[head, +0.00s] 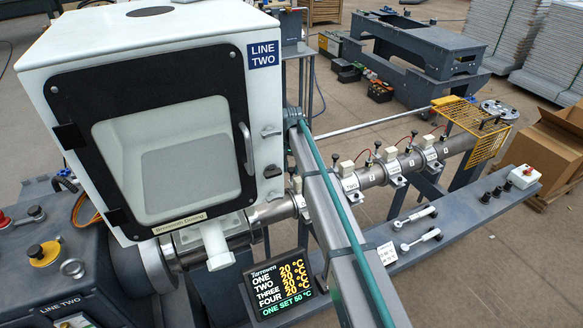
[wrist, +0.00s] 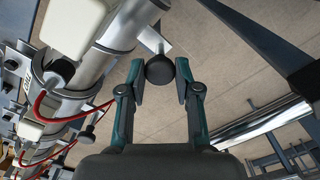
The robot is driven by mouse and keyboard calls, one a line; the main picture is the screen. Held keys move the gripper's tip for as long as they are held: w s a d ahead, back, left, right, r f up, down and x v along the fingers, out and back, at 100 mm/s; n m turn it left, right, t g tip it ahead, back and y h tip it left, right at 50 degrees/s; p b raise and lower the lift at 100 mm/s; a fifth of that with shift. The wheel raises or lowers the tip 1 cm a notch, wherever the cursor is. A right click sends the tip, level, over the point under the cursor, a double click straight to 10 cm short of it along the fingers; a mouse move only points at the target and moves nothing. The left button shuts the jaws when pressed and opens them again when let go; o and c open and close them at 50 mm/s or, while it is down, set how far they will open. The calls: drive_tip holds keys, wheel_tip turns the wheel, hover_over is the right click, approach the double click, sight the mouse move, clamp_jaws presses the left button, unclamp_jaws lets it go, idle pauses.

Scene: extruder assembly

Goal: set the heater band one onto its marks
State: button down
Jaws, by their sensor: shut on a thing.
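A steel heater band (wrist: 118,38) with a white terminal box (wrist: 75,25) is around the barrel in the wrist view. A tab sticks out from it and carries a round black knob (wrist: 160,74). My gripper (wrist: 160,68) has its two fingers closed on this knob, one on each side. In the head view, a band (head: 299,203), probably heater band one, shows in part between the hopper housing and my arm. My gripper is hidden there. I cannot make out the marks under the band.
Other heater bands (head: 391,166) with white boxes, black knobs and red leads follow along the barrel to the right. A white hopper housing (head: 150,40) stands close on the left. A yellow guard (head: 482,137) covers the far end.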

drive_tip(key=shift+a, duration=0.1)
drive_tip(key=shift+s+a+b, duration=0.3)
drive_tip(key=shift+s+a, duration=0.3)
drive_tip(key=shift+a, duration=0.35)
drive_tip(key=c, duration=0.8)
unclamp_jaws()
drive_tip(key=shift+w+d, duration=0.1)
drive_tip(key=shift+d, duration=0.05)
drive_tip(key=shift+r, duration=0.1)
wheel_tip(320, 180, up, 12)
